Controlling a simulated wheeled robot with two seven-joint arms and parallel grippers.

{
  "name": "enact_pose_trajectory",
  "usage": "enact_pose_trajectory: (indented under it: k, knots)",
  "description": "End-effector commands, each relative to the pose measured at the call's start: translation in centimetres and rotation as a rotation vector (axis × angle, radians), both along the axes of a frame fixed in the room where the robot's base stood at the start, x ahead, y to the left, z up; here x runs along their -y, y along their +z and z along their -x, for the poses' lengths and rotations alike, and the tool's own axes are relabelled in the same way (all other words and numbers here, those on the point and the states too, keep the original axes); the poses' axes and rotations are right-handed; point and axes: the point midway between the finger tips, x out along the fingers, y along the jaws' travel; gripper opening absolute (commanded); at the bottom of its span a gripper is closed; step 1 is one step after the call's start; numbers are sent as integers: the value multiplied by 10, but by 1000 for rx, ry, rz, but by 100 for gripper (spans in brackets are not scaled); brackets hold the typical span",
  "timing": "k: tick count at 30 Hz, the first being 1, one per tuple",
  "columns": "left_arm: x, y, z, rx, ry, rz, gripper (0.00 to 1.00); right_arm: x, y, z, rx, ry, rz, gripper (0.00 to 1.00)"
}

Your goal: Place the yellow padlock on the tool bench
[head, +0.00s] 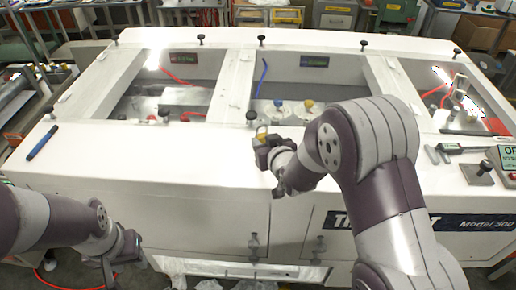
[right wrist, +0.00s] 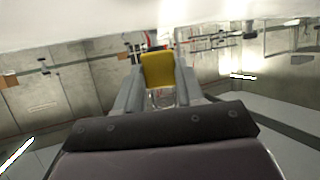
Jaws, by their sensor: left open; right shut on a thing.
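The yellow padlock (right wrist: 158,70) is between the two grey fingers of my right gripper (right wrist: 160,88) in the right wrist view. In the head view, only a small yellow part of the padlock (head: 262,131) shows at the tip of my right gripper (head: 261,140). That gripper is over the front part of the white bench top (head: 180,148); I cannot tell whether the padlock touches the surface. My left gripper (head: 122,266) is open and empty, low in front of the bench's front face at the left.
Recessed bays with cables lie behind. The top left of my right gripper is clear.

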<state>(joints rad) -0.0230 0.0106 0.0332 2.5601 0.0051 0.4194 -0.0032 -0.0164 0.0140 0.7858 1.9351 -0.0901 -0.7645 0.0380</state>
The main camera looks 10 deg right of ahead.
Motion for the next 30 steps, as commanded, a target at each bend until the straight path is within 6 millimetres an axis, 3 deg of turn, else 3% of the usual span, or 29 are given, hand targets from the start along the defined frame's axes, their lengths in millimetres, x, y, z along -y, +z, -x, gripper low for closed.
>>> enact_pose_trajectory:
  k: [9, 20, 21, 22, 30]
  knots:
    - [0, 19, 0, 0, 0, 0, 43, -5, -41, -3, -1, -3, 0, 1]
    - [0, 12, 0, 0, 0, 0, 43, -5, -49, -3, 2, -2, 0, 1]
    - [0, 14, 0, 0, 0, 0, 43, -5, -47, -3, 1, -2, 0, 50]
    - [0, 15, 0, 0, 0, 0, 43, -5, -47, -3, 1, -2, 0, 60]
    - [0, 15, 0, 0, 0, 0, 43, -5, -46, -3, 1, -2, 0, 63]
